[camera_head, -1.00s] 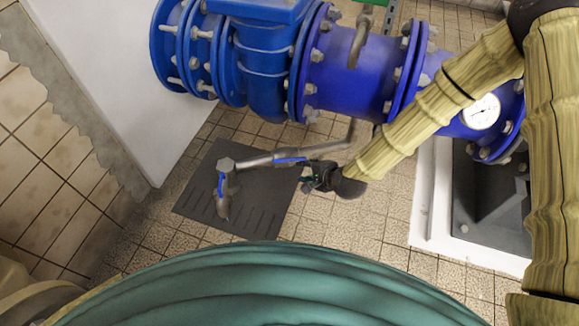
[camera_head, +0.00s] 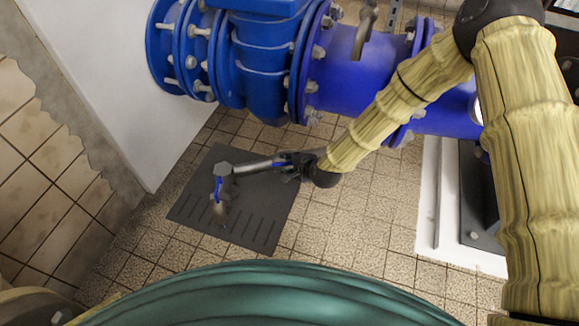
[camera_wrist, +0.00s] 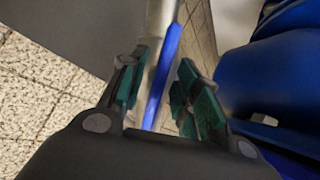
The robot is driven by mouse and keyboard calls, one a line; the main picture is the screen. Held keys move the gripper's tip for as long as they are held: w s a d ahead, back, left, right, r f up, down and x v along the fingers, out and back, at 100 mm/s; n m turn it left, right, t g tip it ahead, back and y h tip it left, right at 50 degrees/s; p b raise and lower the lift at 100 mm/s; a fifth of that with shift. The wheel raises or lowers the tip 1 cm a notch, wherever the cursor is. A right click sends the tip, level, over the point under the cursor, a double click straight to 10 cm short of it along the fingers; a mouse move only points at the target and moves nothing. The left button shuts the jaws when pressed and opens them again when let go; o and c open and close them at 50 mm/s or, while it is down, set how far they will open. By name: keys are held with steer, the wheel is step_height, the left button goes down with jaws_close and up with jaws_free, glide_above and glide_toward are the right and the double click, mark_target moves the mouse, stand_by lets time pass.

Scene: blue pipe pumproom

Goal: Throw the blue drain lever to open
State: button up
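A grey drain pipe (camera_head: 245,168) runs from beneath the big blue pipe to a downturned spout over a dark floor mat. A thin blue strip, seemingly the drain lever (camera_head: 283,161), lies along this pipe; another short blue piece (camera_head: 218,188) shows at the spout. My gripper (camera_head: 281,166) is at the pipe, covering part of it and of the blue strip. In the wrist view my gripper (camera_wrist: 161,92) is open, with green-padded fingers apart. The long blue lever (camera_wrist: 161,78) passes between them beside the grey pipe (camera_wrist: 160,18). Firm contact cannot be told.
The big blue flanged pipe (camera_head: 345,75) lies just above and behind my gripper. The dark mat (camera_head: 255,215) is on the tiled floor below. A white wall panel (camera_head: 115,85) stands at left.

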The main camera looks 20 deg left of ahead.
steer(key=shift+w+a+f, duration=0.1)
steer(key=shift+a+f, duration=0.05)
jaws_close()
steer(key=shift+r+n+p, duration=0.25)
steer(key=shift+n+p, duration=0.05)
steer(key=shift+p, duration=1)
steer(key=shift+f+n+p, duration=0.1)
steer(key=shift+n+p, duration=0.4)
steer(key=shift+p, duration=0.1)
steer(key=shift+f+h, duration=0.2)
steer(key=shift+h, duration=0.1)
